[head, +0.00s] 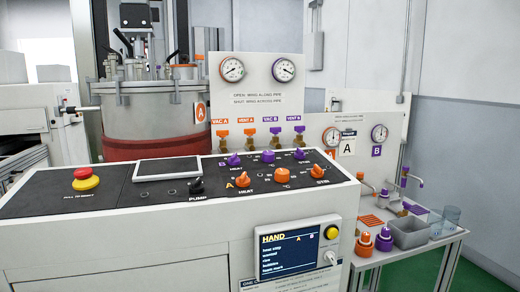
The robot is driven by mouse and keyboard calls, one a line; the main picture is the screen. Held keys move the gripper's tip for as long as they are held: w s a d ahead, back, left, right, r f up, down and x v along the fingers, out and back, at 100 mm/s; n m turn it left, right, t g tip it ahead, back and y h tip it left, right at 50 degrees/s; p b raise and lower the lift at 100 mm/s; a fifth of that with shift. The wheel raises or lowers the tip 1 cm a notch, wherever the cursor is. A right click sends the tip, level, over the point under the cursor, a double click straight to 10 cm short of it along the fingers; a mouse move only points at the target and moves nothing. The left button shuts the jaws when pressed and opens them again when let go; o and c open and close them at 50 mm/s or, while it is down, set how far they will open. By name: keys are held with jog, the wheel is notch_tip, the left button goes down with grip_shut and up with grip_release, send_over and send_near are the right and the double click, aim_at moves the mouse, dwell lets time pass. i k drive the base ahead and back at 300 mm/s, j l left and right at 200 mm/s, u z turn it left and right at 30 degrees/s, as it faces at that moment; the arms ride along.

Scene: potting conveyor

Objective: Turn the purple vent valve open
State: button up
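The purple vent valve (299,129) is the rightmost of a row of small valves, below the purple VENT B label (293,118). It has a purple wing handle on a brass body. The wing seems to lie crosswise, but it is too small to be sure. A second purple-winged valve (275,131), labelled VAC B, is just to its left. Two orange-winged valves, VAC A (223,134) and VENT A (249,132), are farther left. A sign (258,97) above says open is wing along pipe, shut is wing across pipe. My gripper is not in view.
The black control panel (120,188) with purple and orange knobs and a red stop button (87,174) stands in front of the valves. Gauges (284,69) are above. A steel vessel (150,120) is at left, and a side table (425,243) holds containers at right.

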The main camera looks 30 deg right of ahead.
aim_at(300, 129)
jog(key=l+z, duration=0.1)
jog(key=l, duration=1.1)
jog(key=i+l+z, duration=0.15)
jog(key=l, duration=0.45)
jog(key=l+z, duration=0.1)
jog(key=l, duration=0.5)
jog(key=i+l+z, duration=0.1)
jog(key=l, duration=0.5)
jog(key=i+j, duration=0.2)
jog(key=i, duration=0.3)
jog(key=i+j, duration=0.25)
jog(key=i, duration=0.25)
